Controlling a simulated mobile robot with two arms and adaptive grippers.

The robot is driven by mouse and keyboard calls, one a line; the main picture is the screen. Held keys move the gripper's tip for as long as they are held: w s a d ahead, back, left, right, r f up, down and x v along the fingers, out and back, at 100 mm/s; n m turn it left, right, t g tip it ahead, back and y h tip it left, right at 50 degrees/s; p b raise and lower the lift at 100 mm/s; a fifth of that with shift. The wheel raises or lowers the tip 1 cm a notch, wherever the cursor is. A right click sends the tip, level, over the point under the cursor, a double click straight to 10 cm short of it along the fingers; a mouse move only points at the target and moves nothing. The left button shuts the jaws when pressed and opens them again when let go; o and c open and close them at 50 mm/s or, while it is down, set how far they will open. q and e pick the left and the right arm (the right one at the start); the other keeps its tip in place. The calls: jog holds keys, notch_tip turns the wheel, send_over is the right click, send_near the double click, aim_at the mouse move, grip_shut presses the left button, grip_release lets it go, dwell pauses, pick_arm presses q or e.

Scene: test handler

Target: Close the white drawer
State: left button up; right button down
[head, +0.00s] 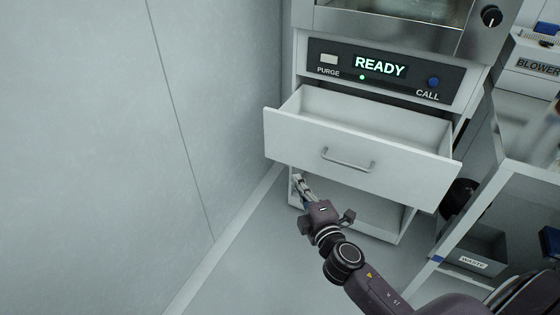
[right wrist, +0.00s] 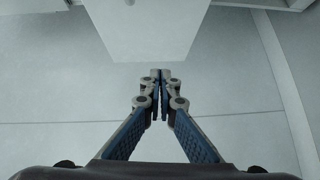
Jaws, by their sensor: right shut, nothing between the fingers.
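The white drawer (head: 292,141) is pulled out of the cabinet in the head view, with its empty inside showing and a grey bar handle (head: 348,160) on its front. My right gripper (head: 298,180) is shut and empty. In the head view it is just below the drawer's front, near its lower left part. In the right wrist view the gripper (right wrist: 160,74) has its fingertips together, close to the edge of a pale panel (right wrist: 148,30). I cannot tell whether they touch it. My left gripper is out of view.
A control panel (head: 322,73) reading READY sits above the drawer, with an open lower compartment (head: 376,213) beneath it. A plain wall (head: 120,150) is at the left. A bench with a WASTE bin (head: 471,262) stands close at the right.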

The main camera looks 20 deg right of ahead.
notch_tip(320, 180, up, 3)
send_near(286, 136)
jog(key=w, duration=0.5)
jog(key=shift+w+f+n+t, duration=0.35)
jog(key=shift+n+t, duration=0.05)
jog(key=shift+w+d, duration=0.1)
jog(key=shift+d, duration=0.05)
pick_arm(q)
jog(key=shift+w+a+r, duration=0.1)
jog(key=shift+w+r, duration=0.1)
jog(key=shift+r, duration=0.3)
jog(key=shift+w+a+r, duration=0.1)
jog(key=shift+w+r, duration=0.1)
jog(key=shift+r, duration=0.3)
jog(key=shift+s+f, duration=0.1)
pick_arm(e)
jog(key=shift+d, duration=0.1)
